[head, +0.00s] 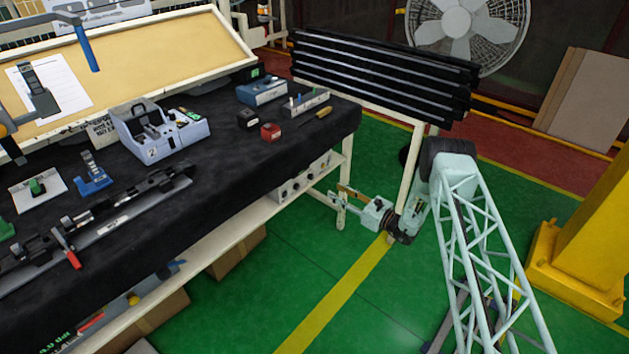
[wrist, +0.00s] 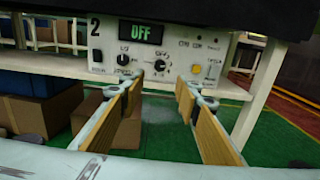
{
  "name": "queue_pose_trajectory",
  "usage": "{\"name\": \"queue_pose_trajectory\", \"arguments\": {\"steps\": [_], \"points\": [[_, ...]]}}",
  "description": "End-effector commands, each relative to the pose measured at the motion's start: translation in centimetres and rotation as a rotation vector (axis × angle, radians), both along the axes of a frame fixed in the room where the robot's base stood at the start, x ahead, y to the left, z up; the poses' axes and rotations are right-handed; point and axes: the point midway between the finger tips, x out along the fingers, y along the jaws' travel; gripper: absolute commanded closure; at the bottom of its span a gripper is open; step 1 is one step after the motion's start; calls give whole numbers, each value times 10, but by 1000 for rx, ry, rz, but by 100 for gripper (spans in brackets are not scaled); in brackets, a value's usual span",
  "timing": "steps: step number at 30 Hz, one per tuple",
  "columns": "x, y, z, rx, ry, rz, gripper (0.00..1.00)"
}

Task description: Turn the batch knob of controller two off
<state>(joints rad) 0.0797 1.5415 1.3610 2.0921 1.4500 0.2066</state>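Controller two (wrist: 104,54) is a pale box under the black-covered table, with a "2" at its upper left. Its green display (wrist: 141,33) reads OFF. A dark knob with a white pointer (wrist: 124,60) sits left of centre and another dark knob (wrist: 160,65) sits near the middle. Their labels are too small to read, so I cannot tell which is the batch knob. In the head view the controller (head: 303,180) shows below the table's right end. My gripper (wrist: 160,84) is open and empty in front of the panel; in the head view it (head: 338,196) points left towards it.
The black table edge (wrist: 200,12) overhangs the panel. A pale table leg (head: 345,180) stands near my gripper. A yellow button (wrist: 196,75) and a switch are at the panel's right. Cardboard boxes (wrist: 63,105) lie below left. Green floor to the right is clear.

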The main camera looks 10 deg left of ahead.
Motion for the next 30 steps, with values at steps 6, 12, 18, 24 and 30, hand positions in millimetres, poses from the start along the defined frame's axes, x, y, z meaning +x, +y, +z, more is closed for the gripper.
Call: {"name": "queue_pose_trajectory", "arguments": {"steps": [6, 12, 18, 24, 30], "points": [[7, 11, -1, -1, 1, 2, 70], [20, 30, 0, 0, -1, 2, 70], [35, 52, -1, 0, -1, 2, 70], [50, 73, -1, -1, -1, 2, 70], [65, 93, -1, -1, -1, 1, 70]]}}
